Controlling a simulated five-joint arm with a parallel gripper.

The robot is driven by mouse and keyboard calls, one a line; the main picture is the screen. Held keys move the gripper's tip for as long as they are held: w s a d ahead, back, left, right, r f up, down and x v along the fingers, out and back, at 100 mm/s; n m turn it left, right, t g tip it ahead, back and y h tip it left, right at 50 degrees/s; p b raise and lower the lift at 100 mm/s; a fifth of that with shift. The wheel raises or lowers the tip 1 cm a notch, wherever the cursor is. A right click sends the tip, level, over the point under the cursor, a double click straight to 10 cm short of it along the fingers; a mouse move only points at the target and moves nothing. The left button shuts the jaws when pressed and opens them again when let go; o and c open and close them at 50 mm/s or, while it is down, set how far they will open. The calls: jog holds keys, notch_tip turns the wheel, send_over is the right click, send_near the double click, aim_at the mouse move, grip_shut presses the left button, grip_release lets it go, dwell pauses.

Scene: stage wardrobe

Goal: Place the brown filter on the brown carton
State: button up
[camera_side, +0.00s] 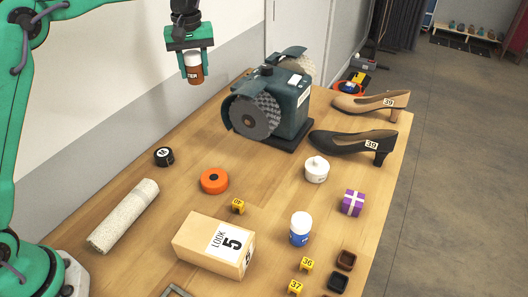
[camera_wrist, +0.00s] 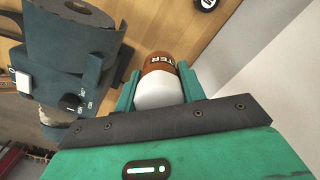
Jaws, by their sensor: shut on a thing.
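My gripper (camera_side: 192,66) is shut on the brown filter (camera_side: 194,76), a small cylinder with a white end and a brown band with lettering ending in "TER". It is held high, left of and above the bench grinder, clear of the table. In the wrist view the filter (camera_wrist: 162,64) sits between the two green fingers, white end toward my gripper. The brown carton (camera_side: 210,244), marked "LOOK 5", lies on the table at the lower middle of the side view, well below my gripper. Its top shows nothing on it.
The grinder (camera_side: 290,103) stands at the back of the table (camera_side: 265,180). Two shoes (camera_side: 352,142) lie right of it. An orange disc (camera_side: 214,181), a grey-white roll (camera_side: 124,216), a black tape roll (camera_side: 164,157) and a white-and-blue tub (camera_side: 300,230) surround the carton.

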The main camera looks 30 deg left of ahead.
notch_tip(320, 180, up, 2)
jog(key=shift+r, duration=0.1)
jog(key=s+d+r+m, duration=0.1)
jog(key=s+d+m, duration=0.1)
jog(key=s+d, duration=0.8)
jog(key=s+d+r+m, duration=0.1)
jog(key=s+d+m, duration=0.1)
jog(key=s+d, duration=0.75)
jog(key=s+d+f+m, duration=0.15)
jog(key=s+d, duration=0.25)
jog(key=s, duration=0.6)
jog(key=s+d+f+m, duration=0.1)
jog(key=s+d+m, duration=0.25)
jog(key=s, duration=0.65)
jog(key=f, duration=0.5)
jog(key=shift+w+d, duration=0.2)
jog(key=shift+d, duration=0.05)
